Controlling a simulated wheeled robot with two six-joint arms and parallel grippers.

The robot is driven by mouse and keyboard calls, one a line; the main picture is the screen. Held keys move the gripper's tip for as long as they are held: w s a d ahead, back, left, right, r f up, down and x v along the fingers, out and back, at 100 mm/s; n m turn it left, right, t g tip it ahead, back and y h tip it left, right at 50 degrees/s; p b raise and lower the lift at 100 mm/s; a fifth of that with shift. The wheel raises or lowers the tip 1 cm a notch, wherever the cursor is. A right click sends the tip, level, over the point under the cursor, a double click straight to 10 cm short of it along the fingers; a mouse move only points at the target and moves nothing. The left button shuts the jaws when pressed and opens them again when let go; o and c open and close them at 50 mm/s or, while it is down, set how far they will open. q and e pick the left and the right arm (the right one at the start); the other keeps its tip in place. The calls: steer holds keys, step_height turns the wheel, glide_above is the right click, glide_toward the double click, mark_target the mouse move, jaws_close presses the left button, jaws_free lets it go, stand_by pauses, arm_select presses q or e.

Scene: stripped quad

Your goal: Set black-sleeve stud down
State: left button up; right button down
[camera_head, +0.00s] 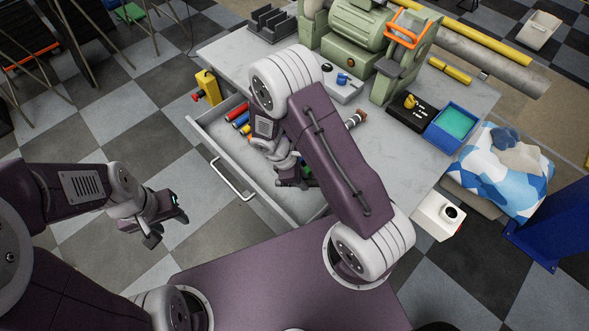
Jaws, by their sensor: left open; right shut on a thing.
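My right gripper (294,179) is low over the right part of the open grey drawer (224,170), under my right arm. It is shut on a small dark thing, which I take to be the black-sleeve stud; the gripper and arm hide most of it, and I cannot tell whether it touches the drawer floor. Red, blue and orange cylinders (237,112) lie in the drawer's far left part. A bit of green shows beside my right gripper. My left gripper (166,222) is open and empty above the checkered floor, left of the drawer.
The grey bench (230,52) carries a green machine (355,35), a blue tray (452,128) and a black block with a yellow knob (411,106). The drawer handle (232,181) sticks out towards the lower left.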

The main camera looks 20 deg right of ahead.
mark_target(306, 193)
step_height(306, 193, down, 3)
steer(key=shift+w+a+r, duration=0.1)
steer(key=shift+a+r, duration=0.05)
steer(key=shift+r, duration=0.05)
step_height(306, 193, down, 4)
steer(key=shift+r+b, duration=0.25)
steer(key=shift+b, duration=0.4)
steer(key=shift+f, duration=0.2)
steer(key=c, duration=1.5)
jaws_free()
steer(key=shift+o, duration=0.2)
